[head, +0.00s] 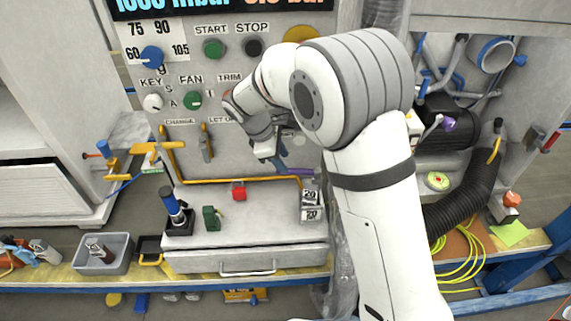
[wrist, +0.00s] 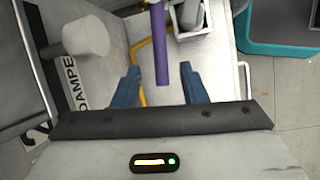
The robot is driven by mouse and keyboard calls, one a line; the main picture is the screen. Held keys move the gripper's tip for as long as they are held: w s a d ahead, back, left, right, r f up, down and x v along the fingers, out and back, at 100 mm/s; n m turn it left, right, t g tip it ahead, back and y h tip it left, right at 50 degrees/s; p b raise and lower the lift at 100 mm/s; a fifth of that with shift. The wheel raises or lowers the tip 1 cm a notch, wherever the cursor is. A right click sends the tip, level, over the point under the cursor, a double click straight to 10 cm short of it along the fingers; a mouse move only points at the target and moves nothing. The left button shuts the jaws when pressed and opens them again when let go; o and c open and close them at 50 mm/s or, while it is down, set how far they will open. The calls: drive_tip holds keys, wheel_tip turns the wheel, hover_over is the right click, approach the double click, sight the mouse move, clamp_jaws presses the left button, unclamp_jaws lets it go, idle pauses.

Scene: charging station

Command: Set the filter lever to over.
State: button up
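In the wrist view a purple bar (wrist: 161,45), perhaps the lever's handle, hangs between the two blue fingers of my gripper (wrist: 159,88). The fingers are apart, with a visible gap on each side of the bar. In the head view my gripper (head: 272,150) is in front of the grey panel, and my arm hides much of the panel's right part. No label reading filter can be made out, so I cannot tell for certain which lever is the filter lever.
A pale knob (wrist: 86,38) beside a partly hidden DAMPER label is left of the fingers. A yellow rail (head: 235,180) runs along the panel's foot.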

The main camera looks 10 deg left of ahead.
sight(298, 172)
drive_tip(key=shift+x, duration=2.05)
drive_tip(key=shift+s, duration=0.1)
drive_tip(key=shift+c, duration=0.6)
clamp_jaws()
